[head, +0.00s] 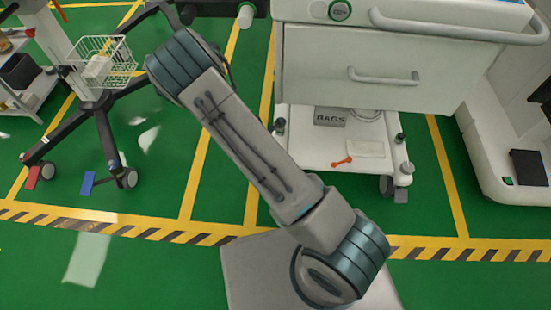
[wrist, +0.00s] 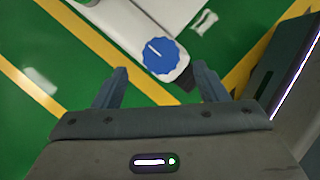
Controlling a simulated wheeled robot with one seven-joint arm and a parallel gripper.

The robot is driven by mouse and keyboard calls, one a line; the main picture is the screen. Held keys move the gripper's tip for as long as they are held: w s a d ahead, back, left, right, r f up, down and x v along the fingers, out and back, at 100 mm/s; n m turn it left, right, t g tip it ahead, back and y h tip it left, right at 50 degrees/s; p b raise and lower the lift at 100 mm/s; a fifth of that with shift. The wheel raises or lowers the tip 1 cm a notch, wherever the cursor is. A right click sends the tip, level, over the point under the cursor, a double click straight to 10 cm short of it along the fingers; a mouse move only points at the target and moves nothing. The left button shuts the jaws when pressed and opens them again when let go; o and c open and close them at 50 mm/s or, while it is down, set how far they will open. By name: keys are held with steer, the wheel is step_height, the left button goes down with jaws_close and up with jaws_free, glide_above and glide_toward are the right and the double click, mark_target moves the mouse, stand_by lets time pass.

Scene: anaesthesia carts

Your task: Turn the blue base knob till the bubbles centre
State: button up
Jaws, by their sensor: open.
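The blue base knob (wrist: 160,55) shows in the wrist view, a scalloped disc with a white line on its top. It sits at the end of a white base leg or beam (wrist: 130,20). My gripper (wrist: 162,80) is open, with one finger to the left of the knob and one to the right, both nearer the camera. I cannot tell how far the fingertips are from the knob in depth. In the head view my arm crosses the middle, and the gripper and blue knob cannot be made out. No bubbles can be made out in either view.
A white cart (head: 370,65) stands at the back right, its low shelf (head: 315,148) holding an orange item (head: 342,161). A wheeled stand with a wire basket (head: 105,60) is at the left. Green floor with yellow lines lies open in front.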

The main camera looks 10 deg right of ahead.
steer(key=b+x, duration=0.1)
steer(key=x, duration=0.4)
steer(key=shift+b, duration=0.3)
steer(key=shift+r, duration=0.1)
steer(key=c, duration=1)
